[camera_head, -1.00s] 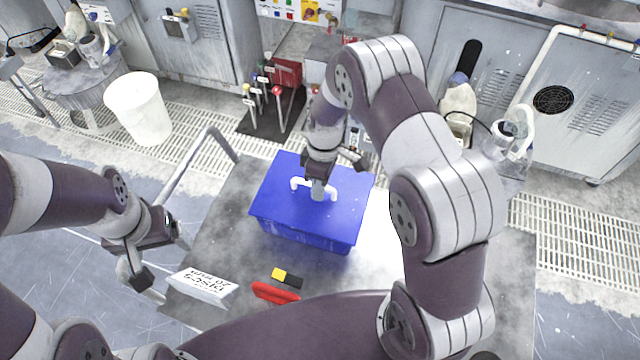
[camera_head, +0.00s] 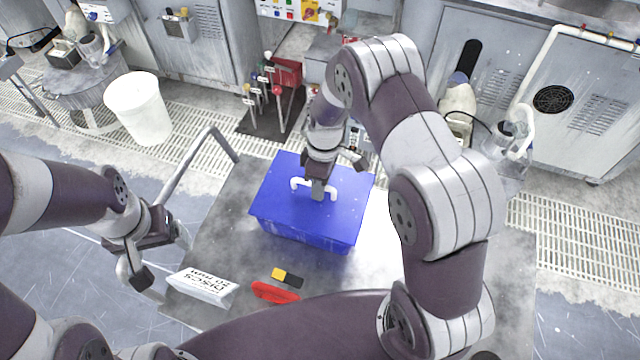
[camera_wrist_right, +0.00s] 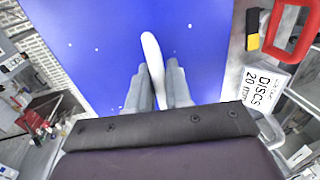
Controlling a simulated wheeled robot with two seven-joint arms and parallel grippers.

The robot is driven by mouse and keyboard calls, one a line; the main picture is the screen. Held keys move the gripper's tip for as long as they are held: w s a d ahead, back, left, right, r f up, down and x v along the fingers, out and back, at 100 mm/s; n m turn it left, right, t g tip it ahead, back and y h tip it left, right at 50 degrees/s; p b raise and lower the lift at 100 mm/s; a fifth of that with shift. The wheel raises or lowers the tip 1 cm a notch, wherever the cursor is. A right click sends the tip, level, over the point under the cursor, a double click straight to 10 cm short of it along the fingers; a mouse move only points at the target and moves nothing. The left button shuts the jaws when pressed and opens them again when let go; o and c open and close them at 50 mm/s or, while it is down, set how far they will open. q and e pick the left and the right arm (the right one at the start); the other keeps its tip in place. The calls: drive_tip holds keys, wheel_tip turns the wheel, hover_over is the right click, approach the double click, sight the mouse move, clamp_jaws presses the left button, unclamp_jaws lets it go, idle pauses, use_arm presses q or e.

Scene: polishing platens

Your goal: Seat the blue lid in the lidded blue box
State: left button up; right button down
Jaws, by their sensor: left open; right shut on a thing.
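The blue lid (camera_head: 290,205) lies on top of the blue box (camera_head: 300,238) on the grey table. It looks about level; whether its rim is fully down all round I cannot tell. My right gripper (camera_head: 318,192) is over the lid, shut on its white handle (camera_head: 300,182). In the right wrist view the white handle (camera_wrist_right: 153,60) stands between the fingers, with the blue lid (camera_wrist_right: 85,50) behind. My left gripper (camera_head: 160,262) is open and empty, left of the table by the white disc packet.
A white packet marked DISCS (camera_head: 200,287), a yellow and black block (camera_head: 287,278) and a red item (camera_head: 275,292) lie at the table's front. A metal rail (camera_head: 190,175) edges the table's left. A white bin (camera_head: 138,108) stands on the floor behind.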

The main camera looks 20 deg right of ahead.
drive_tip(key=shift+f+b, duration=0.7)
drive_tip(key=shift+f, duration=0.25)
drive_tip(key=c, duration=1)
unclamp_jaws()
drive_tip(key=shift+o, duration=0.2)
wheel_tip(320, 180, up, 12)
drive_tip(key=w+d, duration=0.1)
drive_tip(key=w, duration=0.1)
drive_tip(key=shift+d+r, duration=0.2)
